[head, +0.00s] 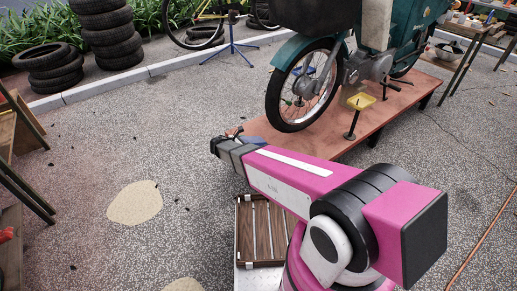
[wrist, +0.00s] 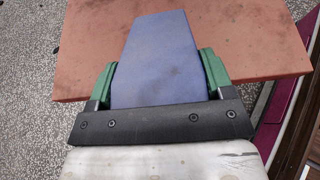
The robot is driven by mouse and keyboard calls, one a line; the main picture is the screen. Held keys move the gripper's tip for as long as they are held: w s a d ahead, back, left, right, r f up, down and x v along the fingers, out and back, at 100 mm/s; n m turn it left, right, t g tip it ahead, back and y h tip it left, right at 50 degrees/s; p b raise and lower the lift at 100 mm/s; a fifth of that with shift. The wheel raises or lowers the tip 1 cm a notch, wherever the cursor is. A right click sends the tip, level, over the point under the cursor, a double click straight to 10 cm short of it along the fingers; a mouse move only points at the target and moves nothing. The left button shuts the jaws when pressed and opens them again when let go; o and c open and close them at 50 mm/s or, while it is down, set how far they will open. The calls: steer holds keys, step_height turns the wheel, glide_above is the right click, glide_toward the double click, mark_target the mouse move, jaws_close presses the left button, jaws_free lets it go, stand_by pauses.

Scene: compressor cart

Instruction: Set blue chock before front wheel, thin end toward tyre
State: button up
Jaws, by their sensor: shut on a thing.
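The blue chock (wrist: 158,50) is between the green fingers of my gripper (wrist: 157,78) in the wrist view, and the jaws are shut on it. It extends out over the reddish platform (wrist: 240,45). In the head view only a small piece of the chock (head: 253,141) shows beside my gripper (head: 240,137), at the platform's near left end. The front wheel (head: 303,85) of the teal moped stands on the platform, to the right of and beyond the chock, apart from it. Whether the chock touches the platform, and which end is thin, I cannot tell.
A yellow-topped stand (head: 360,101) is on the platform right of the wheel. A slatted wooden crate (head: 262,232) sits below my arm. Stacked tyres (head: 109,32) and a blue bike stand (head: 232,45) are at the back. The paving left of the platform is mostly clear.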

mark_target(258, 142)
steer(key=x, duration=0.3)
steer(key=f+x, duration=0.1)
steer(key=x, duration=0.2)
steer(key=a+x, duration=0.1)
steer(key=x, duration=0.2)
steer(key=shift+w+f, duration=0.25)
steer(key=shift+w, duration=0.05)
steer(key=shift+f, duration=1.95)
steer(key=o, duration=1.2)
steer(key=shift+f, duration=0.15)
